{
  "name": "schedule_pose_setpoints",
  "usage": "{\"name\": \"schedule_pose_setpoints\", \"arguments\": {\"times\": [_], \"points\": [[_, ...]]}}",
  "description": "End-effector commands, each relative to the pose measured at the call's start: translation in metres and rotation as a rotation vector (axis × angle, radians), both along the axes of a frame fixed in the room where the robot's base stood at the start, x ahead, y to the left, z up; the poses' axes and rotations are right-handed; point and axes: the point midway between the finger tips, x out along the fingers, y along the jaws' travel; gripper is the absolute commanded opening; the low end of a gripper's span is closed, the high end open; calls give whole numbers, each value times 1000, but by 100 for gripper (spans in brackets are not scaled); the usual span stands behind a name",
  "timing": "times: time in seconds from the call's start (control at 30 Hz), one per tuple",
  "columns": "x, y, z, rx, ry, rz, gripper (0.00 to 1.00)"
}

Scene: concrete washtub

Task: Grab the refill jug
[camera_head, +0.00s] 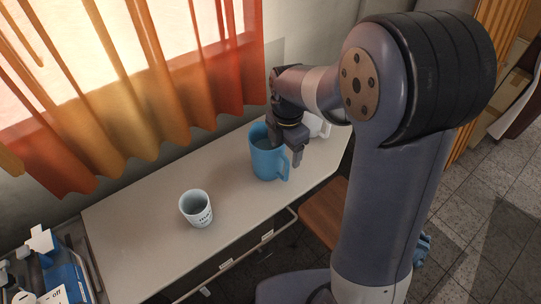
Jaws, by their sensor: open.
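A blue jug (267,160) with a handle on its right side stands upright on the light table, close to the wall side. My gripper (288,154) is at the jug's top right, above or over its rim near the handle. The gripper is open; one finger shows outside the jug near the handle. The other finger is hard to make out against the jug. Part of the jug's rim is hidden behind the gripper. I cannot tell whether the fingers touch the jug.
A white cup (196,208) with printed text stands left of the jug on the table (135,228). A white object (317,124) is partly hidden behind my arm. Orange curtains (140,80) hang behind. A wooden stool (325,212) stands below the table's front edge.

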Motion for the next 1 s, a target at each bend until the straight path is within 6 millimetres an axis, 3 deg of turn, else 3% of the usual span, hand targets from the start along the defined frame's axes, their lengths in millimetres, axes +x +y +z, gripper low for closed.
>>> {"name": "schedule_pose_setpoints", "arguments": {"times": [0.4,0.7,1.0], "points": [[0,3,-50,-1,3,-2,70],[1,3,-55,1,-1,-2,70],[1,3,-55,1,-1,-2,48]]}}
